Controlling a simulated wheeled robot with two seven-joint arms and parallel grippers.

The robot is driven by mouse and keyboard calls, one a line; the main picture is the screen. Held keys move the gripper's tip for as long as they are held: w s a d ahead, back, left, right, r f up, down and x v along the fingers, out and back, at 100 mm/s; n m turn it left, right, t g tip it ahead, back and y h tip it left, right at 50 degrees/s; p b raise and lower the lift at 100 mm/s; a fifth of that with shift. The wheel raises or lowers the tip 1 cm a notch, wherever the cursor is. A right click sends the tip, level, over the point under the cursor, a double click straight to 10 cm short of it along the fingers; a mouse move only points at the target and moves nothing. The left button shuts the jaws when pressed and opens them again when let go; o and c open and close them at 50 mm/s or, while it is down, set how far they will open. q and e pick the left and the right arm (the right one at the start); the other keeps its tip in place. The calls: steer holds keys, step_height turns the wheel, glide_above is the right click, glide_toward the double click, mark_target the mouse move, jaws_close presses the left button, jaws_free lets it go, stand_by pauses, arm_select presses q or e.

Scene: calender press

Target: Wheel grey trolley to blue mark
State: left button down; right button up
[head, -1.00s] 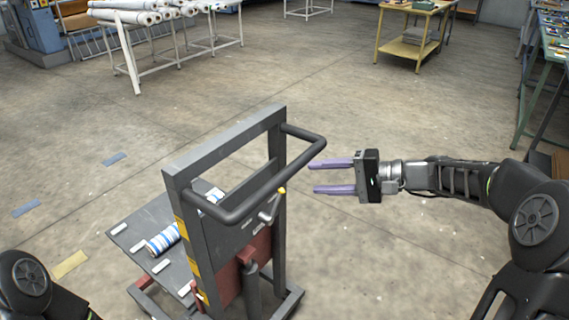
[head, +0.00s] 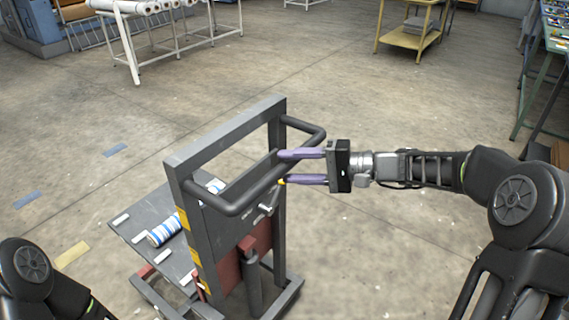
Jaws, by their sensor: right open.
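The grey trolley (head: 180,178) stands on the floor in front of me, with an upright frame, a dark looped push handle (head: 243,199) and a low platform. A blue and white striped roll (head: 164,232) lies on the platform. My right gripper (head: 281,168) is open, its purple fingers pointing left at the right part of the handle; they overlap the bar in the picture, and I cannot tell whether they touch it. Blue marks lie on the floor at the left, one farther (head: 115,150) and one nearer (head: 27,204). My left gripper is out of view; only my left arm shows.
A yellow floor mark (head: 71,255) lies left of the trolley. A white rack with rolls (head: 137,76) stands at the back left, a yellow table (head: 404,40) at the back right, a green bench (head: 534,92) at the right edge. The middle floor is clear.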

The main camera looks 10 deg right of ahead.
steer(key=shift+x, duration=1.1)
steer(key=shift+c, duration=0.4)
jaws_close()
